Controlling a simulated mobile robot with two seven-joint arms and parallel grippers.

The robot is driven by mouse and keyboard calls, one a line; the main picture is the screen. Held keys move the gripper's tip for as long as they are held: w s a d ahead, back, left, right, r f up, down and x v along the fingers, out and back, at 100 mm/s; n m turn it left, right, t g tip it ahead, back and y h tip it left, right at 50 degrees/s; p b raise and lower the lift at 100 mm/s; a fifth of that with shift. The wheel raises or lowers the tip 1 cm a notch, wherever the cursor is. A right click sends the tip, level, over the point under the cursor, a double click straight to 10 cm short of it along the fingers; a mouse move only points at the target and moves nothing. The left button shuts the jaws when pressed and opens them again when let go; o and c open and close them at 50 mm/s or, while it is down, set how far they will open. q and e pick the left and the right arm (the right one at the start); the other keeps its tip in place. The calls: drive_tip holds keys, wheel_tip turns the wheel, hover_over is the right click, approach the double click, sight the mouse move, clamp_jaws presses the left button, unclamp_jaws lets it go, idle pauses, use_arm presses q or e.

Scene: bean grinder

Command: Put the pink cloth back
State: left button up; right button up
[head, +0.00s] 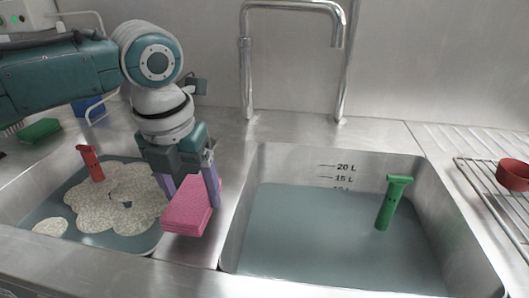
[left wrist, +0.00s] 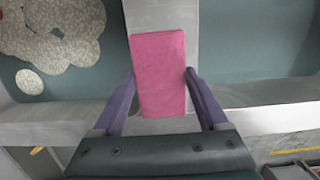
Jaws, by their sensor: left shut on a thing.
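The pink cloth (head: 190,209) is a folded, block-shaped pad. In the head view it is at the divider between the two sinks, near the front. My left gripper (head: 190,188) comes down over it from above and is shut on it. In the left wrist view the pink cloth (left wrist: 158,72) lies between the two purple fingers of my left gripper (left wrist: 159,88), above the metal divider. I cannot tell whether it touches the divider. My right gripper is not in view.
The left sink (head: 40,217) holds water with pale foam and a red-handled tool (head: 90,163). The right sink (head: 330,235) holds water and a green-handled tool (head: 392,203). A tap (head: 246,75) stands behind. A green sponge (head: 40,130) lies at the far left; a red bowl (head: 513,175) sits on a right rack.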

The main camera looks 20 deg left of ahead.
use_arm(q)
drive_tip(key=shift+f, duration=1.1)
drive_tip(key=shift+f, duration=0.15)
drive_tip(key=o, duration=1.2)
